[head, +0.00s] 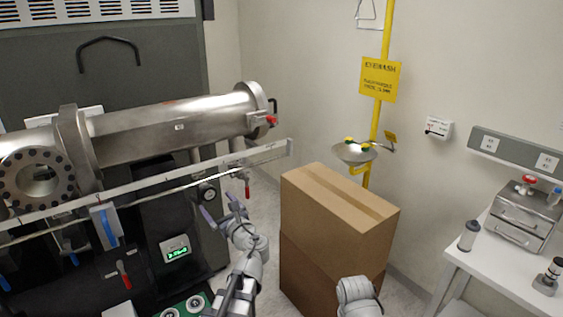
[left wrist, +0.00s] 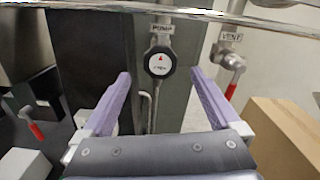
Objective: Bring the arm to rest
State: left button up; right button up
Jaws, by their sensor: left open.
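My left gripper (head: 222,208) is in front of the vacuum rig, low, beside the cardboard boxes. Its two purple fingers stand apart with nothing between them. In the left wrist view the open gripper (left wrist: 161,78) faces a round dial with a red mark (left wrist: 160,62) under a "PUMP" label; the dial shows between the fingers, beyond them. The vent valve (left wrist: 228,62), under a "VENT" label, is past the right finger. Of my right arm, only a pale link shows at the bottom of the head view; its gripper is out of view.
The steel vacuum chamber (head: 165,130) and a long rail (head: 150,186) are above my left gripper. Stacked cardboard boxes (head: 335,225) stand close on its right. Behind them is a yellow eyewash station (head: 354,153). A white table (head: 505,268) with instruments is at far right.

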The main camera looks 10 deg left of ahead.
pick_arm(q)
jog(key=s+d+f+n+g+h+b, duration=0.1)
jog(key=s+d+f+n+g+h, duration=0.2)
jog(key=s+d+f+n, duration=0.35)
jog(key=s+d+f+n+g+h, duration=0.35)
jog(key=d+f+n, duration=0.45)
jog(key=f, duration=0.3)
jog(key=s+d+f+n+g+h, duration=0.2)
jog(key=s+d+f+h, duration=0.1)
jog(key=s+d, duration=0.3)
jog(key=s+d+f+n+g+h, duration=0.3)
jog(key=s+d, duration=0.2)
jog(key=d, duration=0.5)
jog(key=shift+s+n+b, duration=0.3)
jog(key=shift+s+n, duration=0.05)
jog(key=shift+c, duration=0.2)
